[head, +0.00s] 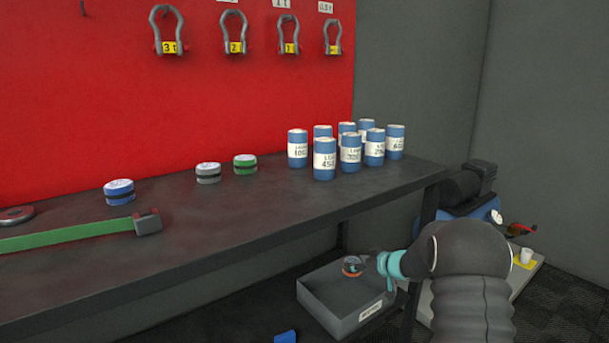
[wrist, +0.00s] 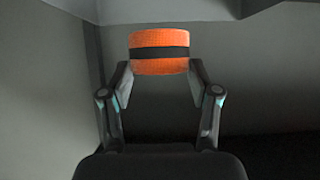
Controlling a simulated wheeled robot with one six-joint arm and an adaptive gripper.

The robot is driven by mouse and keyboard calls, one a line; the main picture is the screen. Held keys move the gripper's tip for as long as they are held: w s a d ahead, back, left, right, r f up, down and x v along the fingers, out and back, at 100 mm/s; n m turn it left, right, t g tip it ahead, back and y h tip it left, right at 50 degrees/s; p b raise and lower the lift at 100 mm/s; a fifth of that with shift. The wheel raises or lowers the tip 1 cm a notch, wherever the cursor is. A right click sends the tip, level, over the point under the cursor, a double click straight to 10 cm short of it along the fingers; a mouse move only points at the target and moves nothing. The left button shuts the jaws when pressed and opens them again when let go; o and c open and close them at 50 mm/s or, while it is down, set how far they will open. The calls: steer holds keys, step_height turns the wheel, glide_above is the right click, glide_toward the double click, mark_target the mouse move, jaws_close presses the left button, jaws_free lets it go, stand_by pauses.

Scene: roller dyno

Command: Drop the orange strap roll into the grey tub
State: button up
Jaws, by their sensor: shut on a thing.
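The orange strap roll (wrist: 159,41), with a dark band round its middle, is between the fingertips of my gripper (wrist: 160,75) in the wrist view. My gripper is shut on it. In the head view my gripper (head: 366,265) is small and partly hidden by my arm, and the roll (head: 352,266) shows only as a small shape over the tub. The grey tub (head: 365,323) sits below the bench at its right end, with a white label on its front. The roll appears above the tub's open top; the exact height is hard to tell.
A dark bench (head: 200,238) stands above and left of the tub, with a bench leg (head: 409,308) close to the tub's right. Blue cans (head: 325,160), other strap rolls (head: 119,191) and a green strap (head: 70,235) lie on the bench. A blue machine (head: 462,207) stands at right.

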steer(key=shift+f+b, duration=0.7)
steer(key=shift+f, duration=0.1)
steer(key=o, duration=1.5)
steer(key=shift+d, duration=0.1)
steer(key=v, duration=1.2)
steer(key=shift+s, duration=0.1)
